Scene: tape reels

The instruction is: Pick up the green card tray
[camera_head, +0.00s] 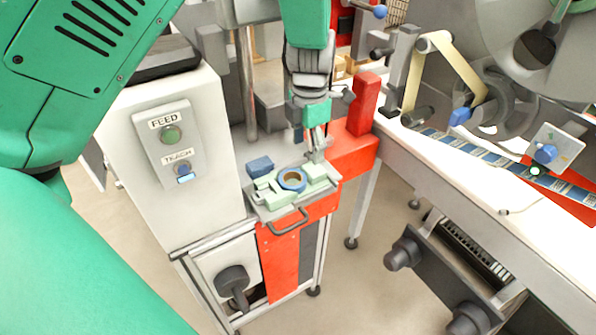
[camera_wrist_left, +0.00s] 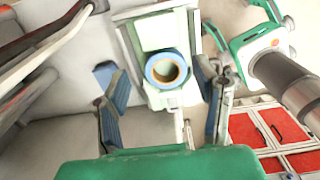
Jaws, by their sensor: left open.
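The pale green card tray (camera_head: 314,174) sits on the small stand, with a blue ring (camera_head: 292,179) on it. In the left wrist view the pale green tray (camera_wrist_left: 158,38) lies beyond and between my fingers, with the blue ring (camera_wrist_left: 166,69) near its close end. My left gripper (camera_head: 317,152) is at the tray's far side in the head view. In the left wrist view my left gripper (camera_wrist_left: 157,80) has its two fingers spread wide with nothing held. Contact with the tray cannot be told. My right gripper is not in view.
A white cabinet (camera_head: 212,125) with FEED and TEACH buttons stands left of the tray. A small blue block (camera_head: 260,166) lies beside it. A red block (camera_head: 366,103) stands behind to the right. The stand has a grey front handle (camera_head: 290,224). A conveyor with tape runs at right.

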